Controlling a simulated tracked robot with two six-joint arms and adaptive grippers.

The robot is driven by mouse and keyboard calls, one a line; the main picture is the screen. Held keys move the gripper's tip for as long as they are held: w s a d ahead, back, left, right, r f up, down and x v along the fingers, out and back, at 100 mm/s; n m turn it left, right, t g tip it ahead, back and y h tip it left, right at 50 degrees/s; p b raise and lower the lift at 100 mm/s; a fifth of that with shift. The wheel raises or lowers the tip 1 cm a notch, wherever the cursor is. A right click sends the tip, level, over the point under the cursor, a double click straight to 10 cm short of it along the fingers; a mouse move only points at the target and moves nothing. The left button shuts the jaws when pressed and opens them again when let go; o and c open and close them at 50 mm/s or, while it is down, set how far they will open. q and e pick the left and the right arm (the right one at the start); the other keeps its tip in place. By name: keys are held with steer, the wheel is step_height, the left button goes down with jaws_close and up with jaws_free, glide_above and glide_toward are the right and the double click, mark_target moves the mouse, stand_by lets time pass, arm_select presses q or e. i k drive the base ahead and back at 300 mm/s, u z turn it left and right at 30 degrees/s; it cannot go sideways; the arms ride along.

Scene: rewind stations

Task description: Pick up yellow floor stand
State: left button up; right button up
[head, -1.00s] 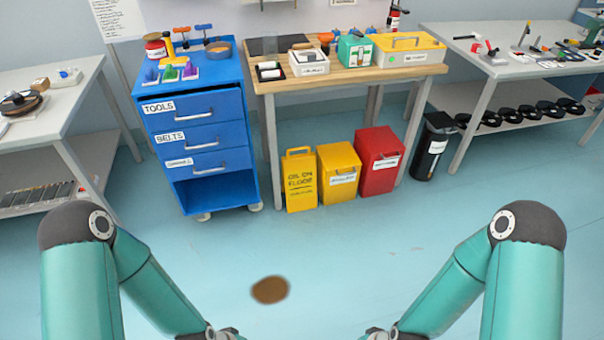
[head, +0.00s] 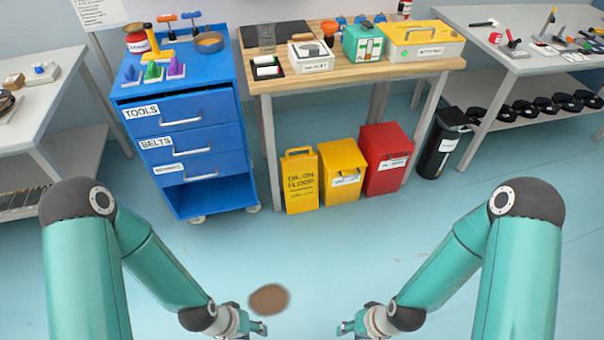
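The yellow floor stand (head: 300,182), marked "OIL ON FLOOR", stands upright on the floor below the front of the wooden workbench, with a handle opening at its top. It is between the blue tool cart and a yellow bin. My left gripper (head: 260,328) is low in the head view, near the bottom edge, beside a brown patch on the floor. My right gripper (head: 343,328) is low and to its right. Both are well apart from the stand. Their fingers are small and seen edge-on, so I cannot tell whether they are open.
The brown patch (head: 269,299) lies on the floor between me and the stand. A yellow bin (head: 342,172) and a red bin (head: 386,160) stand right of the stand, the blue tool cart (head: 187,125) left. The wooden workbench (head: 354,77) is above. The floor in front is otherwise clear.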

mark_target(299, 172)
steer(key=z, duration=0.1)
steer(key=i, duration=1.25)
steer(key=u, duration=0.55)
steer(key=i, duration=0.8)
steer(key=u, duration=0.4)
steer(key=k, duration=0.9)
steer(key=u, duration=0.15)
steer(key=i, duration=0.85)
steer(key=z, duration=0.05)
